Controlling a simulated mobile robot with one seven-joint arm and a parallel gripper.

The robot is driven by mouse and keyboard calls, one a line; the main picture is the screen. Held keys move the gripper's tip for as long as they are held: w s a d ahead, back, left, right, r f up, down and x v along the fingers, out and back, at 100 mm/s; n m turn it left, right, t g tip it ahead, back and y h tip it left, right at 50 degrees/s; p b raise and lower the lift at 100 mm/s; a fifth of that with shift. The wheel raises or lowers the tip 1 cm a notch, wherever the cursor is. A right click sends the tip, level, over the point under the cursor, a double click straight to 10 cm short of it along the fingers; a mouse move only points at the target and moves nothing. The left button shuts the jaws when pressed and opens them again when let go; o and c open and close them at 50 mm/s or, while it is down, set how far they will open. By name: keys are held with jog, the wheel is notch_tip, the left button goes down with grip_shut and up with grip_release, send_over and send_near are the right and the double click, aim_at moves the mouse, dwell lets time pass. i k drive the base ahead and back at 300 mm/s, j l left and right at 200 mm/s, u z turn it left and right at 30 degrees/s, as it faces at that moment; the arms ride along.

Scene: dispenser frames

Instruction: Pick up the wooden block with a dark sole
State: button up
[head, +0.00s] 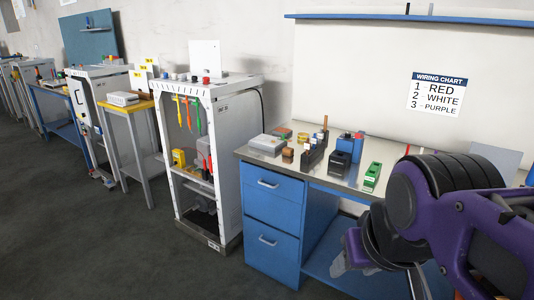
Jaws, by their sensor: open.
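A small brown block (288,155), wood-coloured with a darker lower part, sits near the front left of the workbench top (262,158). It is small in the head view, so its sole is hard to make out. My purple and dark arm fills the lower right. My gripper (350,257) is at its end, in front of the bench's open lower space, below the bench top and to the right of the block. It is open and well apart from the block. Part of the gripper is hidden by my own arm.
A grey box (266,142) stands left of the block. A dark holder (314,152), a black device (340,163), a blue container (350,146) and a green item (372,175) stand to its right. A white rack (230,120) stands left of the bench.

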aim_at(288, 152)
jog(key=z, duration=0.3)
jog(key=i+j+z, duration=0.6)
jog(key=i+j, duration=0.25)
jog(key=i+j+z, duration=0.15)
jog(key=j, duration=0.35)
jog(key=i+j, duration=0.25)
jog(key=j, duration=0.15)
jog(key=i+j+z, duration=0.15)
jog(key=j, duration=0.2)
jog(key=i, duration=0.05)
